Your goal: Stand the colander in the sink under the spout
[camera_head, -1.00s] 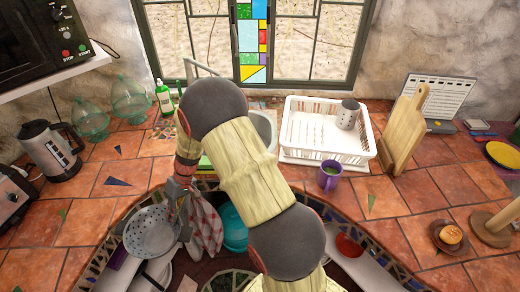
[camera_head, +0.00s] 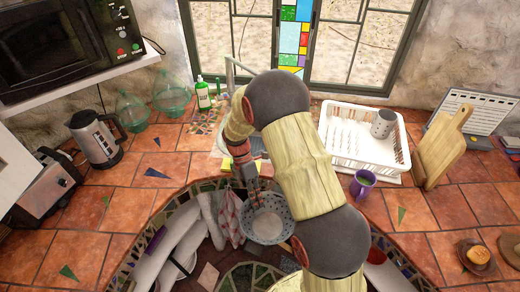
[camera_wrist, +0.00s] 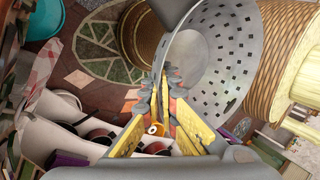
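The grey perforated colander (camera_head: 266,226) hangs in the air in front of the counter, below the counter's edge in the picture, with its open side facing up toward the head camera. My gripper (camera_head: 252,196) is at its far rim. In the wrist view the colander (camera_wrist: 225,60) fills the upper right, and the fingers of my gripper (camera_wrist: 163,98) are closed at its rim. The spout (camera_head: 229,72) rises behind my arm, in front of the window. Only a pale edge of the sink (camera_head: 219,147) shows left of my arm; my arm hides most of the basin.
A white dish rack (camera_head: 345,150) with a grey cup and a purple mug (camera_head: 362,183) stand right of my arm. A green bottle (camera_head: 203,94), glass jars and a kettle (camera_head: 95,138) stand left. A checked towel (camera_head: 229,217) hangs at the counter front.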

